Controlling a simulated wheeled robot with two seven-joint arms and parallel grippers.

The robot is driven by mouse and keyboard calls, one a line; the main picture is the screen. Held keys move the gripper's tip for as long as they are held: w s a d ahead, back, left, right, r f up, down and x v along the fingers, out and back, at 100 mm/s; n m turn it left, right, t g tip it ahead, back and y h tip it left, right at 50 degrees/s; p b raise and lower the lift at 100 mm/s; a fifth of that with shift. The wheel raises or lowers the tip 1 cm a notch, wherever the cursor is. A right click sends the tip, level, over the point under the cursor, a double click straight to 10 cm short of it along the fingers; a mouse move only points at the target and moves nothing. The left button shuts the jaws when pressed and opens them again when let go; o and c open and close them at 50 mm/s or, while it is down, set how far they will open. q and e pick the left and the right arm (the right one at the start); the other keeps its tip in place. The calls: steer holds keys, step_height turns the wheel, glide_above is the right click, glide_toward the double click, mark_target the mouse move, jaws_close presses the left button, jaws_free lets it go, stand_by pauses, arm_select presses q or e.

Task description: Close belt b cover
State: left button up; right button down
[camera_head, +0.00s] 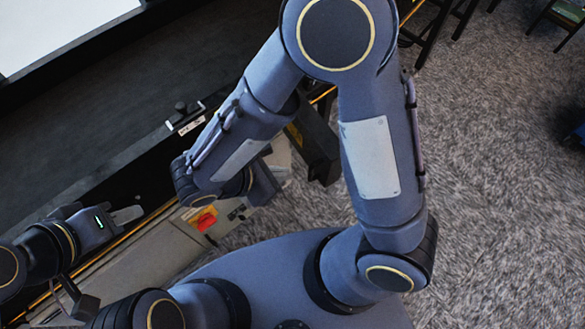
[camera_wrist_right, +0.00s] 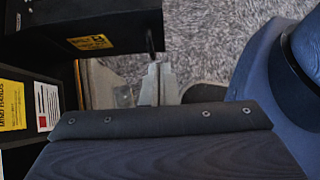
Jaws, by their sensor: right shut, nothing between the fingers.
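A dark panel with a yellow label (camera_wrist_right: 90,42) juts out at the upper left of the right wrist view. A dark box-like part (camera_head: 316,148) shows in the head view behind my right arm. I cannot tell for sure which dark part is the belt b cover, or how far open it is. My right gripper (camera_wrist_right: 158,85) is shut and empty, with its tips close to the panel's lower right end; contact is unclear. In the head view my right arm hides its fingertips. My left gripper (camera_head: 127,215) is beside the conveyor edge; its finger gap is not clear.
The dark conveyor bed (camera_head: 90,125) fills the left of the head view, edged by a yellow line. A beige side housing (camera_head: 140,262) with an orange label runs below it. Open grey carpet (camera_head: 490,180) lies to the right.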

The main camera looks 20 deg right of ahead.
mark_target(328, 165)
steer(key=shift+w+d+r+x, duration=0.1)
steer(key=shift+d+r+x, duration=0.25)
steer(key=shift+x, duration=1.6)
steer(key=shift+w+d+r+x, duration=0.1)
steer(key=shift+d+r+x, duration=0.25)
steer(key=shift+x, duration=1.6)
steer(key=shift+w+d+r+x, duration=0.1)
steer(key=shift+d+r+x, duration=0.25)
steer(key=shift+x, duration=1.6)
steer(key=shift+s, duration=0.1)
